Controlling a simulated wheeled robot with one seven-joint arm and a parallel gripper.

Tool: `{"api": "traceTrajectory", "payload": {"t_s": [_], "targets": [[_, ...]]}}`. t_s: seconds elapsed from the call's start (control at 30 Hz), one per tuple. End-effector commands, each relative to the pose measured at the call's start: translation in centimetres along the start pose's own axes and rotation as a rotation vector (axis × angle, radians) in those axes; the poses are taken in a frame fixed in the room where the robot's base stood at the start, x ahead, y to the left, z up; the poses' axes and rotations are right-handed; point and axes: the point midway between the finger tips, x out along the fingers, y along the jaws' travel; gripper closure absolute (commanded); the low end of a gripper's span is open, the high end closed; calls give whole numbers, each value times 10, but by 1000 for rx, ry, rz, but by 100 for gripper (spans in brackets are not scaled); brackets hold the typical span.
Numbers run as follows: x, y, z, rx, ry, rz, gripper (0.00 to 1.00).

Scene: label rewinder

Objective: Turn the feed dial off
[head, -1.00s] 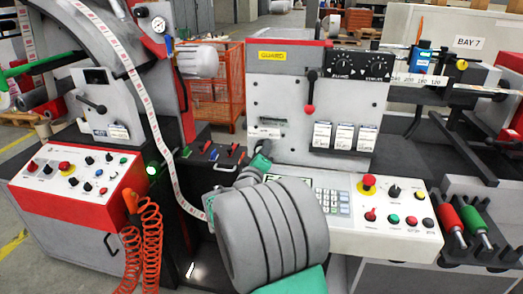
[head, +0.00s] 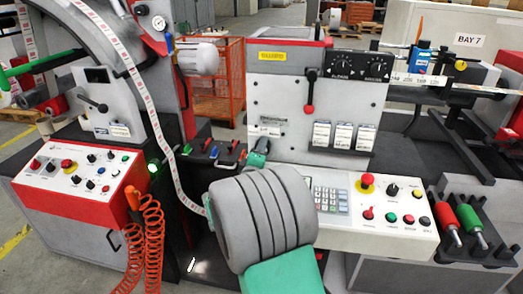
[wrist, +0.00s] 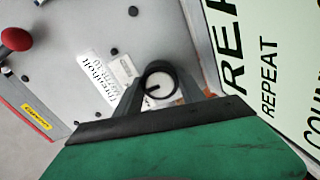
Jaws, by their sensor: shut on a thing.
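The dial cannot be made out there. I cannot read any word naming the dial as feed.
A red-knobbed lever (head: 309,92) is on the same panel, above and right of my gripper. A keypad (head: 331,199) and a red stop button (head: 367,180) are to the right. A printed label web (head: 150,105) and an orange coiled hose (head: 142,240) are to the left.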

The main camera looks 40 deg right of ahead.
Motion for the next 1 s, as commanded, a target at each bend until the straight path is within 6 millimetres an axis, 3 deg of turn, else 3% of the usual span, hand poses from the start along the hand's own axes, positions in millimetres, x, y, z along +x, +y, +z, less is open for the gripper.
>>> {"api": "traceTrajectory", "payload": {"t_s": [0.17,0.2,0.43,0.73,1.0], "targets": [[0,-1,0,0,-1,-1,94],[0,-1,0,0,-1,-1,50],[0,0,0,1,0,-1,32],[-5,-1,-1,2,2,-1,32],[-57,-2,-1,1,6,0,32]]}}
